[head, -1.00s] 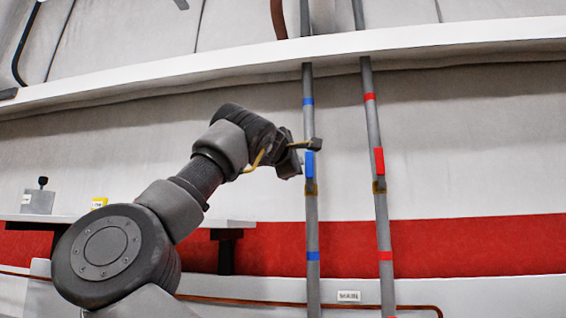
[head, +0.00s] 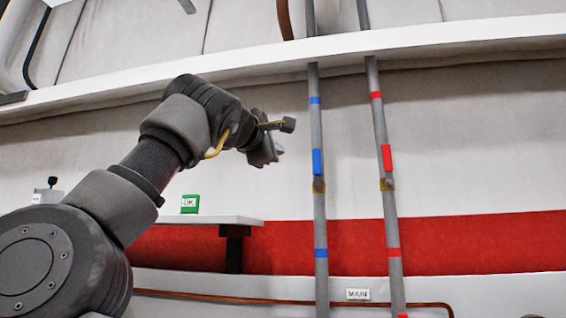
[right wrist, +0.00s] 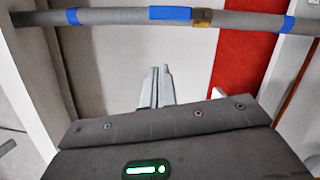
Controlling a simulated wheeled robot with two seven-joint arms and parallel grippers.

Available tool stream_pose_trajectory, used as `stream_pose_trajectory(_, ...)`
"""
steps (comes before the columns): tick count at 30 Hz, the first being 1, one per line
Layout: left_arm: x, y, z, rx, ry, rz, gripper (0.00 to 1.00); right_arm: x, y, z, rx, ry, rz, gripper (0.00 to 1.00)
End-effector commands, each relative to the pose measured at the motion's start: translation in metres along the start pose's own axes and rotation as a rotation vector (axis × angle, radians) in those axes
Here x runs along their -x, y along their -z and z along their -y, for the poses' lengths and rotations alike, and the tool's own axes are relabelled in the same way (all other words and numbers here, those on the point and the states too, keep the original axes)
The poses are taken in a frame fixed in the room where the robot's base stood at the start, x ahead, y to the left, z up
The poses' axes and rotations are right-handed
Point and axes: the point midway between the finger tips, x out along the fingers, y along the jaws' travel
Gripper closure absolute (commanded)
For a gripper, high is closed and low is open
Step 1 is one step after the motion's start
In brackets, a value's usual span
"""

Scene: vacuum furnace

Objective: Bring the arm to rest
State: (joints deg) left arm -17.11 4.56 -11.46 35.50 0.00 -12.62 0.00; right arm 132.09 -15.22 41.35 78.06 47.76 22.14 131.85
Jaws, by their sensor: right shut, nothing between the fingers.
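My right arm reaches in from the lower left of the head view, with my right gripper (head: 277,152) at its end. The gripper is left of the blue-banded pipe and apart from it. In the right wrist view the two slim grey fingers (right wrist: 160,86) are together, with nothing between them. The blue valve handle (head: 317,162) lies along its pipe, and it also shows in the right wrist view (right wrist: 170,13). My left gripper is not in view.
A red-banded pipe (head: 381,130) with a red handle (head: 386,157) stands to the right. A green OK sign (head: 190,204) stands on a shelf (head: 235,220) behind my arm. A MAIN label (head: 358,294) is low on the wall. A white ledge (head: 450,42) crosses above.

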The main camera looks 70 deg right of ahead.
Motion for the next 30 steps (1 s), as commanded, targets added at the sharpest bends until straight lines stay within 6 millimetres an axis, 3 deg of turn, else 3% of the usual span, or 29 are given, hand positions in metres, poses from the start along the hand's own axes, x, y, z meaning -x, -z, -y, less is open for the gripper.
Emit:
stream_pose_trajectory(6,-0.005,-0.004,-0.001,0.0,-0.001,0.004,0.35,0.014,0.001,-0.001,0.002,0.0,-0.001,1.0)
stream_pose_trajectory(21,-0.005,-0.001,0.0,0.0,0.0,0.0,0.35,0.015,0.0,-0.001,0.018,0.0,0.0,1.0)
stream_pose_trajectory(26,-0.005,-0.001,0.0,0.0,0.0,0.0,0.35,0.015,0.002,-0.007,0.209,-0.03,-0.01,1.0)
stream_pose_trajectory(30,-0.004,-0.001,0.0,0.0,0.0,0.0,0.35,0.026,0.0,-0.046,0.528,-0.166,0.038,1.0)
